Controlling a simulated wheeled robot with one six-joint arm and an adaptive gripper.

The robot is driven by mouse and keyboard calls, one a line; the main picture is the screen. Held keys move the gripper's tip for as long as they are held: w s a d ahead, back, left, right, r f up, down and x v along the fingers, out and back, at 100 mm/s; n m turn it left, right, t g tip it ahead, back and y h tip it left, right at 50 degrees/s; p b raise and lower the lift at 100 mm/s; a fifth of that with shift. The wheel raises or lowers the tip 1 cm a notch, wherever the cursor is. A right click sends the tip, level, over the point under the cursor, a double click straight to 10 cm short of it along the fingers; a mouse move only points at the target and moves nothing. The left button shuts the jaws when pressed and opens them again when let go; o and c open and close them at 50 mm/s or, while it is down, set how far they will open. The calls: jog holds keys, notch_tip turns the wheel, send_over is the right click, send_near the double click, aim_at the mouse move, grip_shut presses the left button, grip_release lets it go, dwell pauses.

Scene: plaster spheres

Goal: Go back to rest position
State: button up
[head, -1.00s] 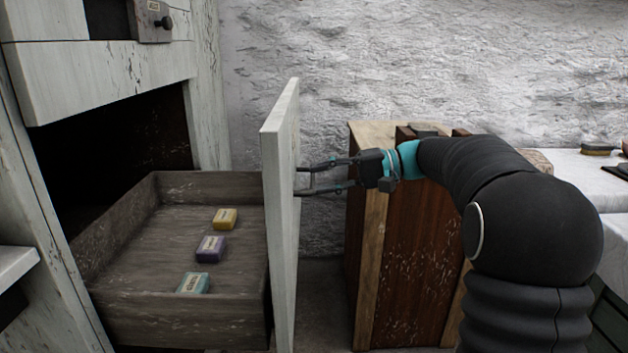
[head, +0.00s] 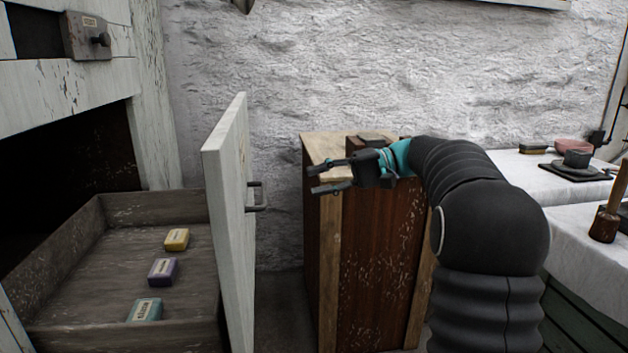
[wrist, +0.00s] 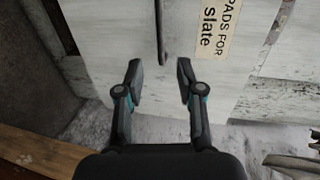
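My gripper (head: 331,176) is open and empty in the head view, to the right of the pulled-out drawer (head: 233,225) and apart from its handle (head: 257,196). In the wrist view, my gripper (wrist: 160,82) has its two fingers spread. The drawer front (wrist: 125,40) lies beyond the fingertips, with its dark handle (wrist: 161,35) upright between them. A label (wrist: 209,35) there reads "PADS FOR slate". Inside the open drawer lie a yellow block (head: 177,239), a purple block (head: 163,271) and a teal block (head: 145,309).
A wooden cabinet (head: 375,260) stands behind my gripper. A white-covered table (head: 510,170) at the right holds a brush (head: 533,149), a pink bowl (head: 574,146) and a dark pot (head: 577,158). Clear space lies between the drawer handle and my gripper.

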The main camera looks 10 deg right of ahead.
notch_tip(320, 180, down, 8)
jog(key=w+d+m+t+h, duration=0.1)
jog(key=w+d+m+h, duration=0.1)
jog(key=m+h, duration=0.1)
jog(key=s+f+m+h+p, duration=0.1)
jog(key=s+f+m+h, duration=0.1)
jog(key=s+f+h, duration=0.4)
jog(key=s+d+f+n+t+h+p, duration=0.15)
jog(key=s+n+h+p, duration=0.35)
jog(key=s, duration=1.4)
jog(key=s+a+r+t+h+p, duration=0.1)
jog(key=s+r+t+p, duration=0.1)
jog(key=s+r, duration=0.4)
jog(key=shift+s+a+h, duration=0.3)
jog(key=shift+s+a, duration=0.1)
jog(key=shift+s, duration=0.75)
